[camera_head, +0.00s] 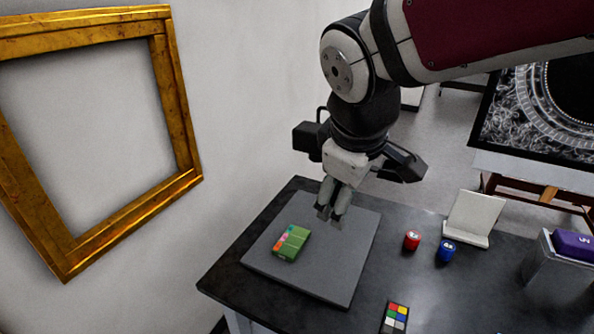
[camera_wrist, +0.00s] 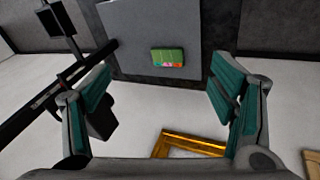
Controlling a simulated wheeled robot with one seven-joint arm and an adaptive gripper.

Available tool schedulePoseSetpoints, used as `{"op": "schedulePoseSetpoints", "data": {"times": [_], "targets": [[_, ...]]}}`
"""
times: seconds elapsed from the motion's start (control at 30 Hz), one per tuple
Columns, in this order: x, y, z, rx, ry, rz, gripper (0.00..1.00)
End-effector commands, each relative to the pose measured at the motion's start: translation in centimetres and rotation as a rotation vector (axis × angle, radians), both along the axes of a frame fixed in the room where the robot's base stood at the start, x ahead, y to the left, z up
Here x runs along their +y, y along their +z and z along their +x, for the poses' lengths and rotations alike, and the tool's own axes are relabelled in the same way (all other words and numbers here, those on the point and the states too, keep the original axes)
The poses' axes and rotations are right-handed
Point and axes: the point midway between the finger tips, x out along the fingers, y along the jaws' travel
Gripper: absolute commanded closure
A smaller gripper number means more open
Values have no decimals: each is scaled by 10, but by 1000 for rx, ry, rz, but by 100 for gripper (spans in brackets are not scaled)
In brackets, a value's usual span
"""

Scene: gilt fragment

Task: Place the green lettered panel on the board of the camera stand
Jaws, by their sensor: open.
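The green panel (camera_head: 291,243) with pink and orange marks along one edge lies on the flat grey board (camera_head: 345,277) on the dark table; its lettering is too small to read. In the wrist view the panel (camera_wrist: 167,54) lies on the board (camera_wrist: 130,20), ahead of and between my fingers. My gripper (camera_head: 333,203) is open and empty, above the board and apart from the panel. In the wrist view its two fingers (camera_wrist: 160,92) are spread wide. A black post with a small box (camera_wrist: 57,22) shows at left in the wrist view.
A block with coloured squares (camera_head: 395,318) is near the front. A gilt frame (camera_head: 183,110) hangs on the left wall.

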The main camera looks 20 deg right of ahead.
Motion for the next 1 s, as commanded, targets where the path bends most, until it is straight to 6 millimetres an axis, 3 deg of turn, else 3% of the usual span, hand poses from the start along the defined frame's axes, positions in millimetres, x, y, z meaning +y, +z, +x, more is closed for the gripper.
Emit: {"op": "schedulePoseSetpoints", "data": {"times": [0.1,0.33,0.5,1.0], "targets": [[5,13,-38,-86,-204,159,22],[18,21,-81,-163,-458,398,22],[22,21,-90,-175,-515,457,22],[22,21,-90,-175,-514,455,22]]}}
